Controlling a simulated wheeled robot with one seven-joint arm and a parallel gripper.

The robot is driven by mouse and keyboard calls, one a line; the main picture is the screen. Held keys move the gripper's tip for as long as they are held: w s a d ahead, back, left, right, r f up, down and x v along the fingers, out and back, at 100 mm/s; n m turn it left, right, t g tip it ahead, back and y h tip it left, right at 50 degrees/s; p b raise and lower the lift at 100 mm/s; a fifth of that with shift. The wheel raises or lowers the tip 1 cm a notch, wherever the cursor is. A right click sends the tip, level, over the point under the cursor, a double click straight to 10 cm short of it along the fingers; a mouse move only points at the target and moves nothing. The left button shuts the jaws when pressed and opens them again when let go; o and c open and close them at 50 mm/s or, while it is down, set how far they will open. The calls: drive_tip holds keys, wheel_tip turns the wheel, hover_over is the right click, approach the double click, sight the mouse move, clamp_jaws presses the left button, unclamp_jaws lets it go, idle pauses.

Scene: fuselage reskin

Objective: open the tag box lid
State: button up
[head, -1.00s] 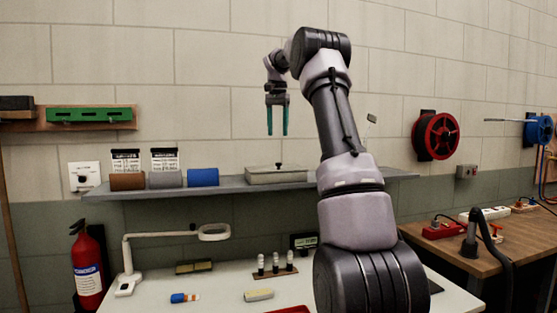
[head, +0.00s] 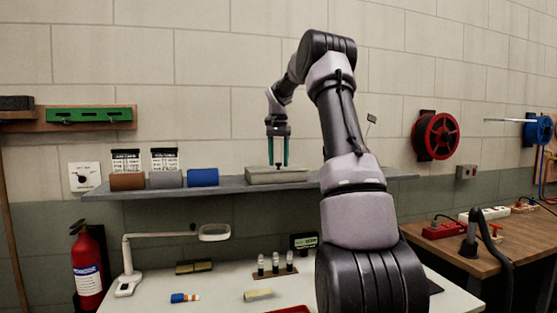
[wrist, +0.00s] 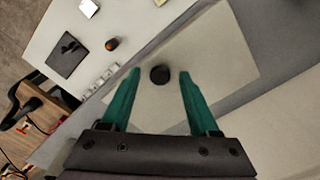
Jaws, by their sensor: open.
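The tag box (head: 262,178) is a low, pale grey-beige box on the wall shelf, with its lid on. A dark round knob (wrist: 160,74) stands on the lid in the wrist view. My gripper (head: 278,164) points straight down with its teal fingers at the box lid's height, one on either side of the knob in the head view. In the wrist view the open fingers (wrist: 157,76) straddle the knob with a gap on both sides. Whether the fingertips touch the lid, I cannot tell.
The grey shelf (head: 232,187) also holds brown, grey and blue rolls (head: 203,177) left of the box. The wall stands close behind. Below is a white table (head: 215,283) with a lamp (head: 128,265) and small items.

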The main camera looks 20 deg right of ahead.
clamp_jaws()
idle(1.4)
